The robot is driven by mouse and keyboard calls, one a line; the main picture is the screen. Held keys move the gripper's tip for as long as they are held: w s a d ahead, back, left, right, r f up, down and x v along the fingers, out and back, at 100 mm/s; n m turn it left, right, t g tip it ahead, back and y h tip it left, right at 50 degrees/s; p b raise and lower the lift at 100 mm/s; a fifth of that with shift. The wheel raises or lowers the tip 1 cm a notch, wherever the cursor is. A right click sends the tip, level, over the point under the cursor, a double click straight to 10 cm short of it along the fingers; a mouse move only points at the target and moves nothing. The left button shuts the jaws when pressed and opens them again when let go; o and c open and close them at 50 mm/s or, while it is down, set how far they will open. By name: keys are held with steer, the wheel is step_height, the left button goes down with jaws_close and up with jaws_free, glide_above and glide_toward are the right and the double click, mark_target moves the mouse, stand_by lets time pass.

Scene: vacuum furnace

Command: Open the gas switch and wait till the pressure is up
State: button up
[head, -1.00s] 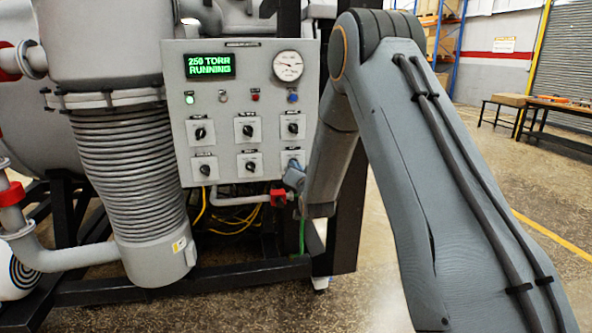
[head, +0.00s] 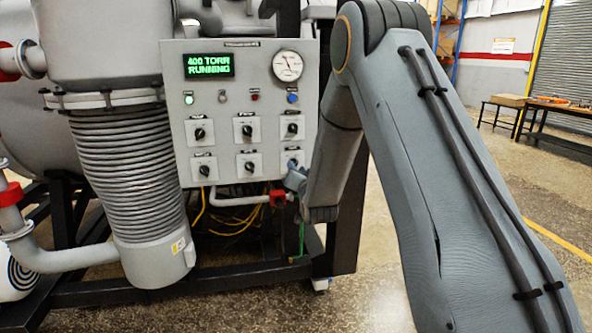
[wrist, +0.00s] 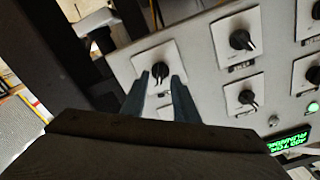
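The grey control panel (head: 222,125) stands in the middle of the head view. Its green display (head: 207,65) reads 400 TORR RUNNING. A round dial gauge (head: 288,66) is at its upper right. Two rows of black rotary switches sit below. My gripper (head: 294,178) is at the lower-right switch (head: 292,160), which it partly hides; I cannot read its label. In the wrist view, my gripper (wrist: 160,77) has its two fingers apart, one on each side of that switch's black knob (wrist: 160,69). Gaps show between fingers and knob.
A red valve handle (head: 278,198) on a pipe sits just below the panel, close to my gripper. A ribbed bellows column (head: 130,165) stands to the left. A dark frame post (head: 343,225) is to the right. Open floor lies further right, before a workbench (head: 560,108).

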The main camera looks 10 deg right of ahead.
steer(key=s+b, duration=0.1)
steer(key=s, duration=0.4)
steer(key=shift+s, duration=0.35)
steer(key=s+f+n+g, duration=0.2)
steer(key=s+g, duration=0.4)
steer(key=s, duration=0.7)
steer(key=s+f+n+g, duration=0.2)
steer(key=s+f+g, duration=0.3)
steer(key=s, duration=0.9)
steer(key=s+f+n+g, duration=0.2)
steer(key=s+g, duration=0.4)
steer(key=s, duration=0.7)
steer(key=shift+s+a+f+g, duration=0.2)
steer(key=shift+f+g, duration=0.1)
steer(key=shift+f, duration=0.5)
steer(key=shift+w, duration=0.1)
stand_by(2.2)
